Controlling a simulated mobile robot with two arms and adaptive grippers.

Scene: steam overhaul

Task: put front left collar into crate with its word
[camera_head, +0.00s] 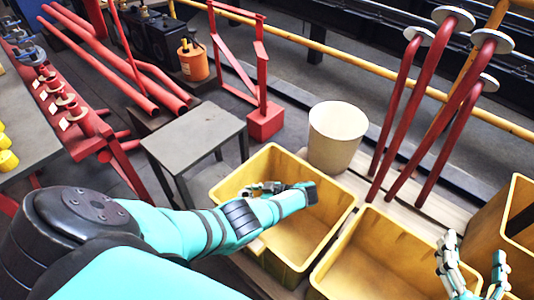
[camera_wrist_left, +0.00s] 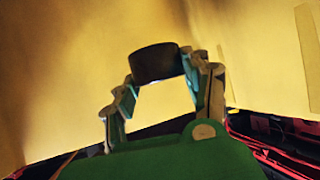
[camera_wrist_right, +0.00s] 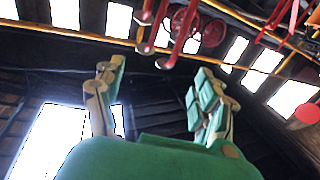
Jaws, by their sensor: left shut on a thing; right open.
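My left gripper (camera_head: 263,188) reaches over the left yellow crate (camera_head: 331,236). In the left wrist view, my left gripper (camera_wrist_left: 160,85) is shut on a short dark round collar (camera_wrist_left: 154,62), with yellow crate walls around it. In the head view I cannot clearly make out the collar. A second yellow crate (camera_head: 375,222) stands to the right of the first. My right gripper (camera_head: 475,268) is open and empty at the lower right; it also shows in the right wrist view (camera_wrist_right: 160,85). No word is readable on the crates.
A third yellow crate (camera_head: 491,236) stands at the right edge. A cream bucket (camera_head: 337,135) stands behind the crates. Red bent pipes with pale round flanges (camera_head: 405,110) rise behind them. A grey table (camera_head: 195,137) stands left of the crates.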

